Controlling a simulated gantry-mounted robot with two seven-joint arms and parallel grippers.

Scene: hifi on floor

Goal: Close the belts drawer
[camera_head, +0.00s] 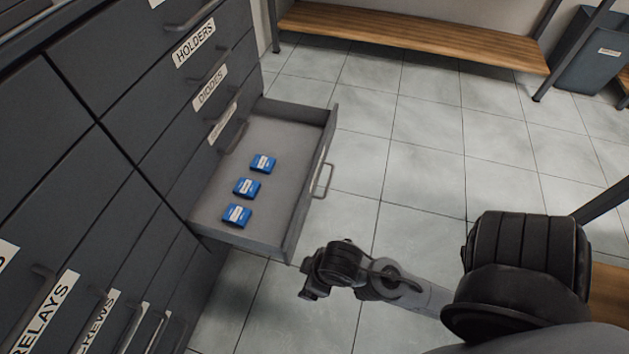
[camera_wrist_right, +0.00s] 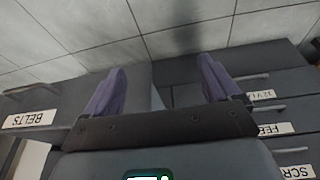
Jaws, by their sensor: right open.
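The belts drawer (camera_head: 262,236) is pulled out from the dark grey cabinet, with its handle (camera_head: 323,181) on the outer front. Three blue packets (camera_head: 245,188) lie inside it in a row. In the right wrist view the drawer front bears an inverted BELTS label (camera_wrist_right: 30,119) at the left. My right gripper (camera_head: 312,285) is in front of the drawer's near corner in the head view and appears apart from the handle. In the wrist view its two purple fingers (camera_wrist_right: 163,85) are spread with nothing held between them. My left gripper is not in view.
Other cabinet drawers, labelled HOLDERS (camera_head: 194,42), DIODES (camera_head: 209,87) and RELAYS (camera_head: 50,312), are shut. A wooden bench (camera_head: 410,38) and a grey bin (camera_head: 592,55) stand at the back. Tiled floor (camera_head: 400,150) lies clear beyond the drawer front.

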